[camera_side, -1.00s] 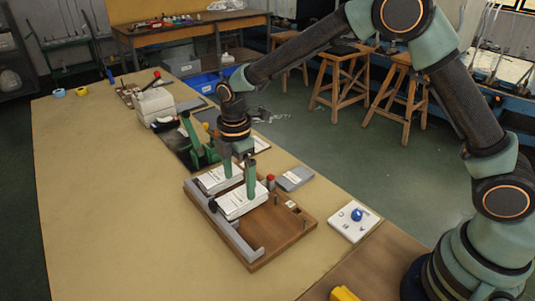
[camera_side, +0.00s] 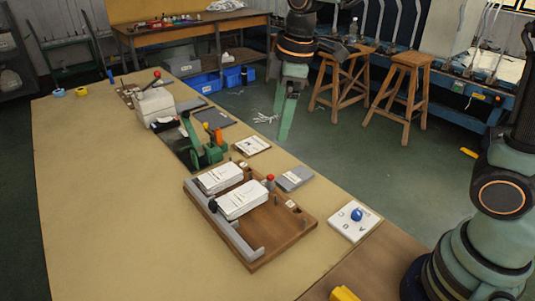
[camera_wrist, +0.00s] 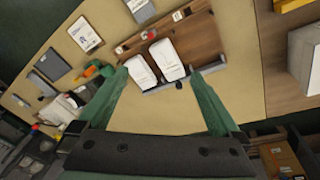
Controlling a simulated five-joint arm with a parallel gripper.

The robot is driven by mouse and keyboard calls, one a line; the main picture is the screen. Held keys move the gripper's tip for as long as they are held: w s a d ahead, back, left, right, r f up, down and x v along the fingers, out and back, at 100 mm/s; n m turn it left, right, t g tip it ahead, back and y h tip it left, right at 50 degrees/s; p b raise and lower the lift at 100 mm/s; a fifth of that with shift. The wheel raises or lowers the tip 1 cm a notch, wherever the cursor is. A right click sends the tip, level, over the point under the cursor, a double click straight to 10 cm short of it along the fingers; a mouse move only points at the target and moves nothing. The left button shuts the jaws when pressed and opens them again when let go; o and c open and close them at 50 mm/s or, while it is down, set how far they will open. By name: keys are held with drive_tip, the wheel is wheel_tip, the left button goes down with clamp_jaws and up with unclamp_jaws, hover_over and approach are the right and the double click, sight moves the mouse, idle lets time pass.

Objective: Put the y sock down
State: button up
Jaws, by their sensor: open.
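Two white, flat, block-like pieces with faint print lie side by side in the wooden tray (camera_side: 285,232). One is the farther white piece (camera_side: 219,178), the other the nearer white piece (camera_side: 242,199). I cannot tell which is the y sock. Both also show in the wrist view, as a left white piece (camera_wrist: 139,76) and a right white piece (camera_wrist: 167,60). My gripper (camera_side: 286,125) is raised high, beyond the tray and clear of it. In the wrist view its green fingers (camera_wrist: 158,74) are wide apart with nothing held between them.
A green hand press (camera_side: 205,150) stands just behind the tray. A grey plate (camera_side: 294,179) and a white board with a blue knob (camera_side: 354,220) lie along the right table edge. The left side of the tan table (camera_side: 100,200) is clear.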

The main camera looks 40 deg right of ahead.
drive_tip(key=s+d+r+m+t, duration=0.1)
drive_tip(key=s+d+m+t, duration=0.2)
drive_tip(key=s+d+m, duration=0.5)
drive_tip(key=s+m, duration=0.3)
drive_tip(key=shift+s+d, duration=0.15)
drive_tip(key=shift+d, duration=0.05)
